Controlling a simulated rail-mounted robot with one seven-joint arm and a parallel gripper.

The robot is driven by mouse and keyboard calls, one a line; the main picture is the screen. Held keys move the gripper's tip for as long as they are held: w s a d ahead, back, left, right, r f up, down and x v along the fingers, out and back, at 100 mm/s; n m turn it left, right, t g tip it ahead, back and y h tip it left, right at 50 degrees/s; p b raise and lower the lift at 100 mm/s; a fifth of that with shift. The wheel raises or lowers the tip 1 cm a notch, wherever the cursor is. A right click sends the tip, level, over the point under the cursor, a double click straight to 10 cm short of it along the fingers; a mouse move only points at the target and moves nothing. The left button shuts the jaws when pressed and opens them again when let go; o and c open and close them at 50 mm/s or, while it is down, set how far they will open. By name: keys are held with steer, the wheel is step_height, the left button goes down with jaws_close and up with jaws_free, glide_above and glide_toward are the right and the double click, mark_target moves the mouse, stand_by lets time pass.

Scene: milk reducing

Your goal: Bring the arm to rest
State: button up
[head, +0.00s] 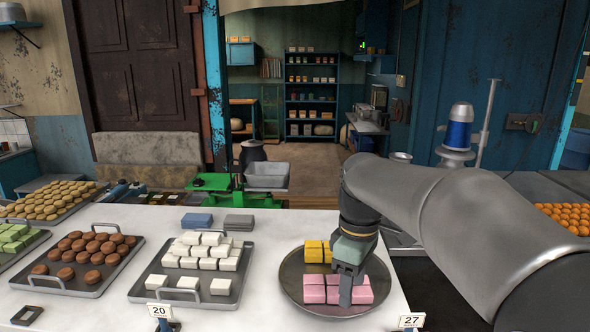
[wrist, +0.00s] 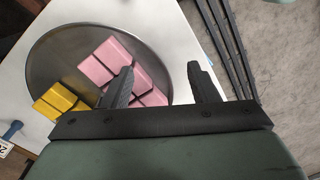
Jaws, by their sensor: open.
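My gripper (head: 348,287) is over the round metal plate (head: 291,293) at the right end of the white counter. Yellow blocks (head: 314,250) lie behind the pink ones. Both groups also show in the wrist view, the pink blocks (wrist: 104,62) and the yellow blocks (wrist: 62,102). Whether a finger touches a block cannot be told.
A tray of white blocks (head: 146,288) stands left of the plate, then a tray of brown round sweets (head: 58,291). A green scale (head: 225,196) stands behind the counter. Number cards (head: 411,321) stand at the front edge. Orange balls (head: 570,214) lie at the right.

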steer(key=s+d+f+m+t, duration=0.1)
steer(key=s+d+f+m, duration=0.1)
steer(key=s+f+m, duration=0.3)
steer(key=s+d+f+m+t+b, duration=0.1)
steer(key=s+d+f+m, duration=0.1)
steer(key=s+f+m, duration=0.4)
steer(key=s+f, duration=0.3)
steer(key=s, duration=0.4)
steer(key=shift+s+m, duration=0.15)
steer(key=shift+m, duration=0.15)
